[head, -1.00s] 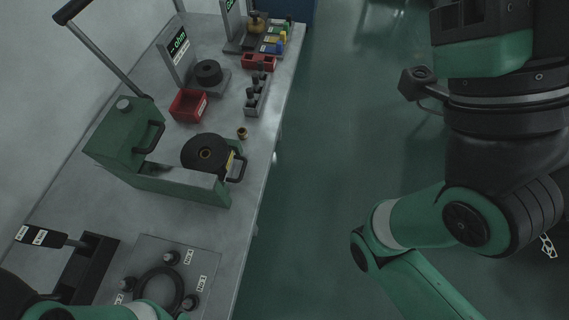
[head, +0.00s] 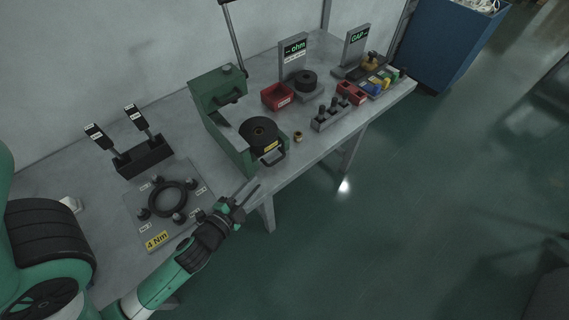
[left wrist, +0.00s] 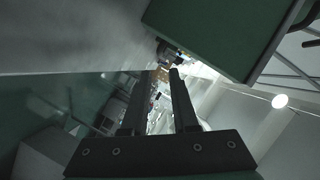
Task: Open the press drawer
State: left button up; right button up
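The green press (head: 217,96) stands on the grey bench, with a lever rising from it. A black disc (head: 258,134) with a brass centre sits in its front part. A dark drawer handle (head: 273,158) is on the end facing the aisle, beside a yellow label. My left gripper (head: 249,192) is open and empty near the bench's front edge, below and left of the handle, apart from it. In the left wrist view, the two fingers (left wrist: 162,95) are parted with nothing between them, and a green press wall (left wrist: 215,35) shows above. My right gripper is not in view.
A plate with a black ring (head: 167,198) and several knobs lies left of the press. Right of it are a red bin (head: 277,97), a small brass part (head: 298,137) and a grey peg block (head: 331,117). The aisle floor (head: 400,210) is clear.

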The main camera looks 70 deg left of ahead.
aim_at(276, 162)
pick_arm(q)
jog(key=shift+w+a, duration=0.2)
jog(key=shift+w, duration=0.3)
jog(key=x, duration=1.1)
jog(key=shift+p, duration=0.4)
jog(key=shift+s, duration=0.1)
grip_shut()
